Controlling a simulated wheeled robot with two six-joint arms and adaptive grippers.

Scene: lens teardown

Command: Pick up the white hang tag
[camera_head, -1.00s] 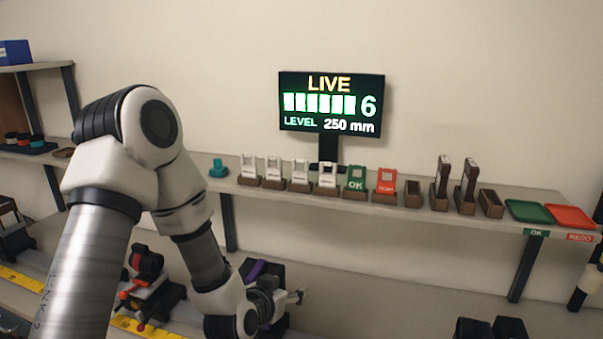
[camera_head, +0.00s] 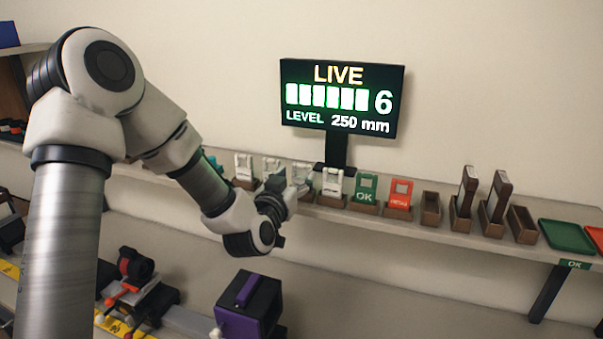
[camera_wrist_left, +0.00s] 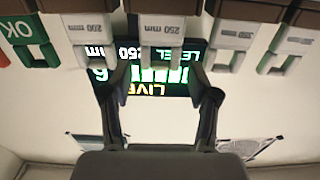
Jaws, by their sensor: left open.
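Several white hang tags stand in brown holders on the wall shelf. In the left wrist view, which is upside down, the white hang tag (camera_wrist_left: 160,28) nearest the middle reads 250 mm; white tags on both sides (camera_wrist_left: 90,30) (camera_wrist_left: 232,34) flank it. In the head view this white tag (camera_head: 303,174) is third from the left, partly behind my gripper. My left gripper (camera_head: 282,190) is at the shelf's front, close to it. In the left wrist view the gripper's fingers (camera_wrist_left: 158,93) are wide apart with nothing between them, in line with the middle tag. My right gripper is out of view.
A green OK tag (camera_head: 364,189) and a red tag (camera_head: 399,196) stand to the right, followed by several brown holders (camera_head: 431,208) and a green tray (camera_head: 566,236). A display (camera_head: 341,97) behind reads LEVEL 250 mm. A purple and black device (camera_head: 248,303) sits below.

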